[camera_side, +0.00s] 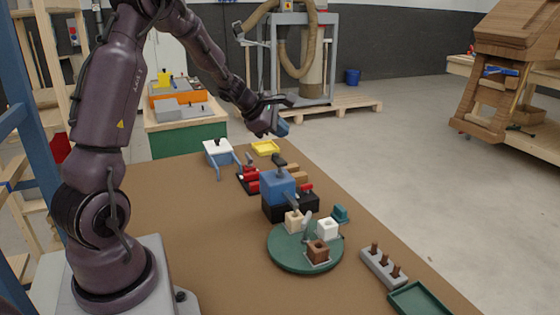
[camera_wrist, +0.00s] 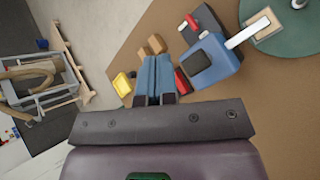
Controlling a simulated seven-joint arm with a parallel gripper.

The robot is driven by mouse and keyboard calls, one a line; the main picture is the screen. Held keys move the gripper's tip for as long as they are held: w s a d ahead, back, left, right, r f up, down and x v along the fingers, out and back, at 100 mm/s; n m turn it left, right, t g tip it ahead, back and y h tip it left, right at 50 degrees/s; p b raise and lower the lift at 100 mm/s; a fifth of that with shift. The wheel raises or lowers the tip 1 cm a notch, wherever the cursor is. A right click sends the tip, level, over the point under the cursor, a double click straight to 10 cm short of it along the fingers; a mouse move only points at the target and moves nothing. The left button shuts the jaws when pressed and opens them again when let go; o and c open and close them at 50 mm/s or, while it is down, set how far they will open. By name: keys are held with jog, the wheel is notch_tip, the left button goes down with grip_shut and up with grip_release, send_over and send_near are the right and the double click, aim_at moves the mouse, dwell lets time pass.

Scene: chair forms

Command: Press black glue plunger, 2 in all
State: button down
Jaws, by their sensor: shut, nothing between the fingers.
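The blue glue dispenser (camera_side: 278,188) stands near the middle of the table with the black plunger (camera_side: 279,160) raised on its top. In the wrist view, the dispenser (camera_wrist: 211,58) is at the upper right, and the plunger's dark square top (camera_wrist: 197,62) faces the camera. My gripper (camera_side: 283,127) is above and behind the plunger in the side view, apart from it. In the wrist view, its blue fingers (camera_wrist: 154,72) are shut together and empty, to the left of the plunger. The dispenser's arm reaches over the edge of the green turntable.
The green turntable (camera_side: 285,261) carries a tan block (camera_side: 293,221), a white block (camera_side: 327,229) and a brown block (camera_side: 318,252). Red pieces (camera_side: 252,187), a yellow tray (camera_side: 265,148) and a white box (camera_side: 217,150) are farther back. A peg rack (camera_side: 384,268) stands at the front right.

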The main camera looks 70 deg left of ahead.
aim_at(280, 161)
dwell(0.5)
notch_tip(280, 161, up, 4)
jog(key=shift+f, duration=0.1)
jog(key=shift+f, duration=0.1)
dwell(0.3)
jog(key=shift+f, duration=4.3)
jog(key=shift+f, duration=0.4)
